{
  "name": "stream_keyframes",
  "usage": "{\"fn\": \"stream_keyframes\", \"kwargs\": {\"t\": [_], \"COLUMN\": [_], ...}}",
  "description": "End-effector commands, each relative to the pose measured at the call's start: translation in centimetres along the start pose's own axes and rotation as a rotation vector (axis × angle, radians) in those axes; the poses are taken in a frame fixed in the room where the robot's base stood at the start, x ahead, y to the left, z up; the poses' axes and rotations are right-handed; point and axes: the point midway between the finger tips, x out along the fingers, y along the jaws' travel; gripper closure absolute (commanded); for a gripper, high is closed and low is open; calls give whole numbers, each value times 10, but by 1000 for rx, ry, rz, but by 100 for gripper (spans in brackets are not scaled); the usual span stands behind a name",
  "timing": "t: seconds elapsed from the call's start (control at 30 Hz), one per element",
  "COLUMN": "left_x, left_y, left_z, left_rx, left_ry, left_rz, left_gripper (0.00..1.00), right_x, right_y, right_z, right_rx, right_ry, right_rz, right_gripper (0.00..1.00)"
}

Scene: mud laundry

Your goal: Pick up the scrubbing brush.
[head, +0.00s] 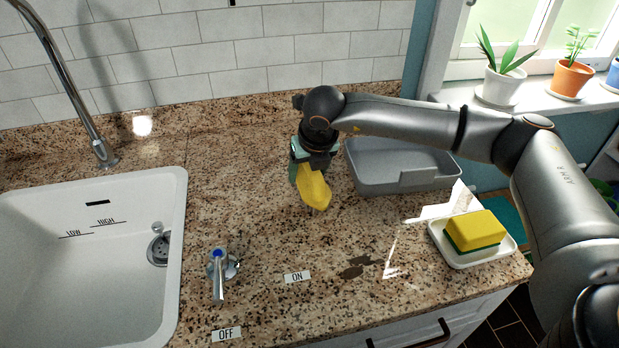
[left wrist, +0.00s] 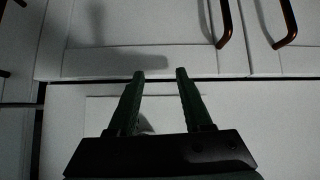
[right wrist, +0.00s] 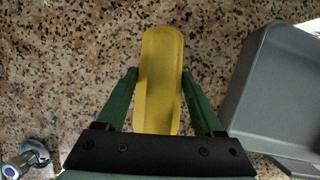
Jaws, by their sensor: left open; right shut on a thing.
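The scrubbing brush (head: 314,188) shows as a yellow, rounded, elongated piece. My right gripper (head: 308,170) is shut on it above the granite counter, left of the grey bin. In the right wrist view the yellow brush (right wrist: 158,75) lies between the two green fingers of my right gripper (right wrist: 160,85). Its bristles are not visible, and I cannot tell how high it is above the counter. My left gripper (left wrist: 160,78) is open and empty in front of white cabinet doors; it is outside the head view.
A grey bin (head: 400,184) stands right of the right gripper. A yellow and green sponge (head: 474,232) sits on a white dish (head: 506,248) near the counter's right edge. A white sink (head: 176,250) and tap lever (head: 219,280) are at left.

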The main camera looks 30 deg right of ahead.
Motion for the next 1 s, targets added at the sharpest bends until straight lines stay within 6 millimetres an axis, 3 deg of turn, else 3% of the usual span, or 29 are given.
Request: {"fn": "stream_keyframes", "kwargs": {"t": [0.17, 0.57, 0.77, 1.0], "left_x": [0, 2, 6, 10], "left_y": [0, 0, 0, 1], "left_z": [0, 2, 6, 11], "left_rx": [0, -1, -1, -1], "left_ry": [1, 1, 1, -5], "left_rz": [0, 1, 1, 3], "left_gripper": [50, 50, 50, 50], "right_x": [-1, -8, -35, -91], "right_y": [0, 0, 4, 28], "right_z": [1, 4, 12, -1], "right_rx": [0, 1, -3, -6], "right_ry": [-2, -3, -5, -6], "right_rz": [1, 1, 4, 5], "right_gripper": [93, 93, 93, 93]}}
